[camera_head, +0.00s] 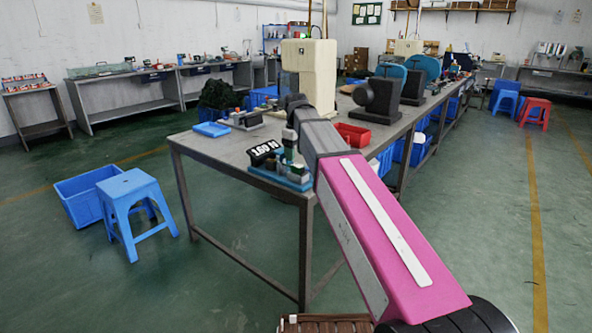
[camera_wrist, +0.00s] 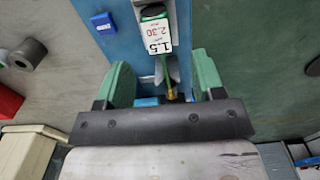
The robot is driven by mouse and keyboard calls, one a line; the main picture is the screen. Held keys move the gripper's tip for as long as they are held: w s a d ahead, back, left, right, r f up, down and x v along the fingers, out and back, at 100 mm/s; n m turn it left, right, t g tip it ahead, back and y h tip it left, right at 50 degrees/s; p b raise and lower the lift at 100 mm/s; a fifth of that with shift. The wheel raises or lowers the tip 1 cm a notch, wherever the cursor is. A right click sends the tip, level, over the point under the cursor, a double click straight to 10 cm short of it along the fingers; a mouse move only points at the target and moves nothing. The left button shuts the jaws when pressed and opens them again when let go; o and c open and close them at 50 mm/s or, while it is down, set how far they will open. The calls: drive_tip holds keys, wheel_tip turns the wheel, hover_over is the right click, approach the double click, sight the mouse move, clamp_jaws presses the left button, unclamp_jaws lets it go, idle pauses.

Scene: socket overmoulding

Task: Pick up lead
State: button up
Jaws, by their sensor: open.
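In the wrist view, a thin green lead (camera_wrist: 164,72) with a brass-coloured end shows between my gripper's two green fingers. My gripper (camera_wrist: 160,80) is open, with one finger on each side of the lead and a gap on both sides. A blue fixture base (camera_wrist: 99,45) lies below, with a grey block and a small label marked 1.5 and 2.30 near the lead. In the head view, my gripper (camera_head: 290,142) is at the table's near corner, above the blue fixture; the lead is too small to make out there.
A red bin (camera_head: 353,134), a blue tray (camera_head: 212,129) and a cream machine (camera_head: 309,70) are farther back. A blue stool (camera_head: 128,187) stands left of the table.

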sight(296, 165)
drive_tip(key=shift+d+f, duration=0.1)
drive_tip(key=shift+f, duration=2.55)
drive_tip(key=c, duration=1.1)
drive_tip(key=shift+r, duration=0.15)
